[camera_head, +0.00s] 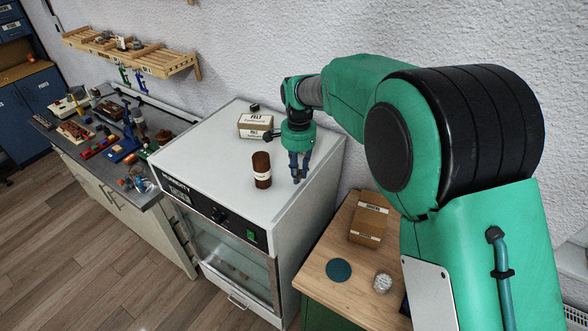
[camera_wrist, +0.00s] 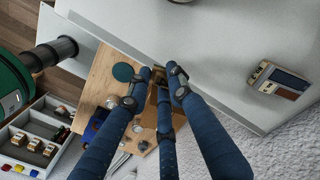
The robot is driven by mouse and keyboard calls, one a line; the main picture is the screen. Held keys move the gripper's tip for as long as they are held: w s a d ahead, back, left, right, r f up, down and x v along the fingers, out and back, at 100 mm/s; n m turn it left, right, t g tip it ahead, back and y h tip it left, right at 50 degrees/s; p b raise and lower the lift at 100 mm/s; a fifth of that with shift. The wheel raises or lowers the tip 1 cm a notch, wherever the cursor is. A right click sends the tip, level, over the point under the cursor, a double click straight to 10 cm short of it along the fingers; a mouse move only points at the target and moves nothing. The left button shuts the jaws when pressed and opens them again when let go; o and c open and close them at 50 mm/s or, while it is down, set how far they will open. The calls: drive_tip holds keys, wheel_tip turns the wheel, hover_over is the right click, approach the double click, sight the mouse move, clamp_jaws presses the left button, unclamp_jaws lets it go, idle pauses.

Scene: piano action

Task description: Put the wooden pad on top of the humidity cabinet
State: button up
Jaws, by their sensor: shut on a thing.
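The humidity cabinet (camera_head: 215,175) is a white box with a glass front and a dark control panel, in the middle of the head view. My gripper (camera_head: 299,175), with blue fingers, points down over the right part of its top. In the wrist view the fingers (camera_wrist: 158,88) close around a small brown piece (camera_wrist: 159,76), which I take as the wooden pad. It is mostly hidden by the fingers, and I cannot tell whether it touches the cabinet top.
On the cabinet top stand a dark brown jar (camera_head: 261,170), a felt box (camera_head: 254,126) and a small black object (camera_head: 254,107). A wooden bench (camera_head: 327,254) at right carries a cardboard box (camera_head: 368,220), a green disc (camera_head: 339,270) and a silvery ball (camera_head: 382,283). A cluttered bench stands left.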

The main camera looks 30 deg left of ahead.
drive_tip(key=shift+w+a+f+p, duration=0.15)
drive_tip(key=shift+w+a, duration=0.8)
drive_tip(key=shift+w, duration=0.05)
drive_tip(key=shift+w+a+f+p, duration=0.1)
drive_tip(key=shift+w+a+p, duration=0.05)
drive_tip(key=shift+w+a, duration=0.8)
drive_tip(key=shift+f, duration=1.75)
drive_tip(key=shift+f, duration=0.15)
drive_tip(key=o, duration=0.8)
wheel_tip(320, 180, up, 12)
drive_tip(key=shift+r, duration=0.2)
